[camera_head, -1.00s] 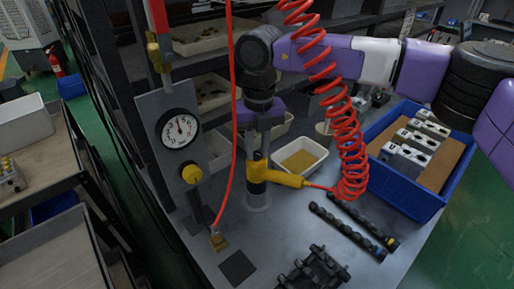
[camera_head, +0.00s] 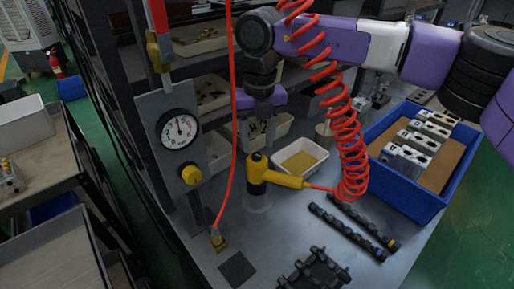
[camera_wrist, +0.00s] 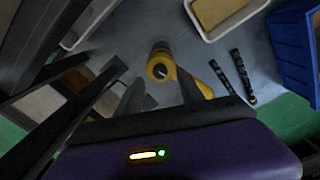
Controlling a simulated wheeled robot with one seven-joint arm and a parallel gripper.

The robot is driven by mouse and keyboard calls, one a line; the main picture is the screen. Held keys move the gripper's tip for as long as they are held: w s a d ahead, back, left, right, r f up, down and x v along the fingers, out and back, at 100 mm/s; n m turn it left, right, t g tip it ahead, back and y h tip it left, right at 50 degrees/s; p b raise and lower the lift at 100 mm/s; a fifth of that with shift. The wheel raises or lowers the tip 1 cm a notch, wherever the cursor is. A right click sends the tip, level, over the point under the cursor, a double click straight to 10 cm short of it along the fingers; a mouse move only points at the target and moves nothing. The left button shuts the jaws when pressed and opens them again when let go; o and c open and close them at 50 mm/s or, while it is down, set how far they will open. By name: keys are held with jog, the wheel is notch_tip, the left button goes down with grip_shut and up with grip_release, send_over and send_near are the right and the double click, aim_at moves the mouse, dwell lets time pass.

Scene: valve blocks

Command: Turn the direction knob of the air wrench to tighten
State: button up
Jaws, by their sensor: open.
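The yellow air wrench (camera_head: 258,168) stands upright in a holder (camera_head: 257,200) on the grey bench, its yellow handle (camera_head: 285,180) pointing right. In the wrist view the wrench (camera_wrist: 160,60) shows from above, with a dark round end facing up and a small light piece in it. I cannot tell the direction knob or its setting clearly. My gripper (camera_head: 257,134) is open and empty, pointing down just above the wrench and apart from it. Its dark fingers also show in the wrist view, short of the wrench.
A coiled red hose (camera_head: 345,140) hangs in front of my arm and joins the handle. A straight red hose (camera_head: 232,100) hangs left of the wrench. A pressure gauge (camera_head: 180,131), a white tray (camera_head: 300,158), a blue crate (camera_head: 405,190) of valve blocks and dark bars (camera_head: 350,230) surround it.

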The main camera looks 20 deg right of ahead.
aim_at(258, 155)
jog(key=shift+d+r, duration=0.1)
jog(key=shift+r, duration=2.25)
